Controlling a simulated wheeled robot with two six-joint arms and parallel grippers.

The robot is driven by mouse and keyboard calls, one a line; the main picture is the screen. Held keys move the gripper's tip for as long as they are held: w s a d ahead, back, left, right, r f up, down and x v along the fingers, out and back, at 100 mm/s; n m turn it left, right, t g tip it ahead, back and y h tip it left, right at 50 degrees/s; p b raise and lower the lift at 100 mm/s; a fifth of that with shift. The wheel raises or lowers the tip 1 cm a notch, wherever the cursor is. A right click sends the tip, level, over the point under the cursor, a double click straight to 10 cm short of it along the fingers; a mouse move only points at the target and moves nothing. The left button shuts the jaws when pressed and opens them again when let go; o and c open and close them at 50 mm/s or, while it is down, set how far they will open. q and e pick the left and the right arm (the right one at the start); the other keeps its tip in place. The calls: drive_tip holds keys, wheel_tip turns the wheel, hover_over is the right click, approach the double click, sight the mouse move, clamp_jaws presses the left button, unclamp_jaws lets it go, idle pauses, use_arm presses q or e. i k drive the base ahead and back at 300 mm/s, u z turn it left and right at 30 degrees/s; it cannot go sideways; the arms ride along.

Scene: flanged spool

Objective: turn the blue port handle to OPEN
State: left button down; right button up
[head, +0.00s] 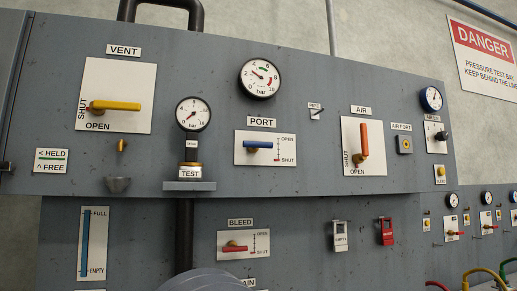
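The blue port handle (259,145) is on a white plate (264,158) under the label PORT, in the middle of the head view. It lies about level, with its pivot at the left and its free end to the right. OPEN is printed at the plate's upper right and SHUT at its lower right, with a small scale between them. The free end is level with the upper part of the scale, nearer OPEN than SHUT. Neither gripper is in view, and nothing touches the handle.
A round gauge (260,78) is above the port plate. The yellow vent handle (115,106) is to the left, the orange air handle (364,140) to the right and the red bleed handle (235,248) below. A TEST shelf (189,186) juts out.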

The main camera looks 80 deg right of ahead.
sight(254, 144)
drive_tip(key=z, duration=0.55)
drive_tip(key=k, duration=0.4)
drive_tip(key=z, duration=0.95)
